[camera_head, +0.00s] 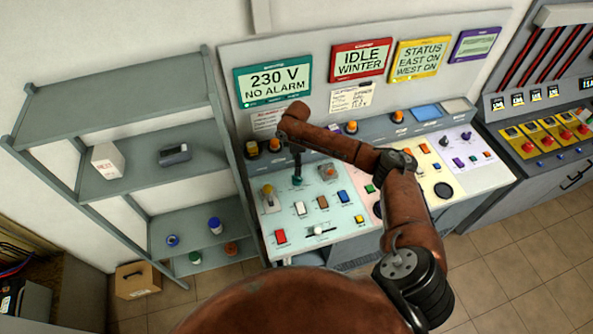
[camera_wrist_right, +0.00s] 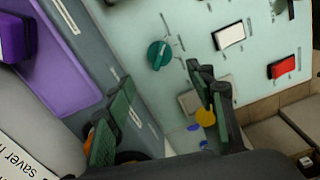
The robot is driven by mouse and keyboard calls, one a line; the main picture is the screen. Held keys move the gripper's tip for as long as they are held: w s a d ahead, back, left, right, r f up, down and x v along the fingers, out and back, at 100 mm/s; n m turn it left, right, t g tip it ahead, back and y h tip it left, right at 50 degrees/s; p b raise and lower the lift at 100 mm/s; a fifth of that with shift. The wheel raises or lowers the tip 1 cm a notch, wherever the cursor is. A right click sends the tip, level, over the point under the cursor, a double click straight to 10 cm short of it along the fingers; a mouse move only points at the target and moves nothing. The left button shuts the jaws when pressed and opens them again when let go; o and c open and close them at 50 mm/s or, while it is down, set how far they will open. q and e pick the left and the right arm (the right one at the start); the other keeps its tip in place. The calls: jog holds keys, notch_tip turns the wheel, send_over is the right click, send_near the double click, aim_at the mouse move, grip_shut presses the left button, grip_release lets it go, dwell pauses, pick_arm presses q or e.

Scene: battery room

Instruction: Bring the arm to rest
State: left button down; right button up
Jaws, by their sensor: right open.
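My right arm (camera_head: 345,148) is brown and reaches from the lower right over the control desk. Its gripper (camera_head: 297,168) points down over the pale green panel (camera_head: 335,217), just above a teal knob (camera_head: 297,181). In the right wrist view the gripper (camera_wrist_right: 160,78) is open, its green-padded fingers well apart with nothing between them. The teal knob (camera_wrist_right: 159,55) lies beyond the fingertips, apparently apart from them. My left gripper is not in view.
A white switch (camera_wrist_right: 229,36) and a red switch (camera_wrist_right: 282,67) are near the knob. Displays read "230 V NO ALARM" (camera_head: 272,82), "IDLE WINTER" (camera_head: 360,62) and "STATUS EAST ON WEST ON" (camera_head: 419,60). A grey shelf (camera_head: 120,119) stands left. Tiled floor (camera_head: 520,275) is free at right.

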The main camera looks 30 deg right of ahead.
jog(key=shift+r, duration=0.85)
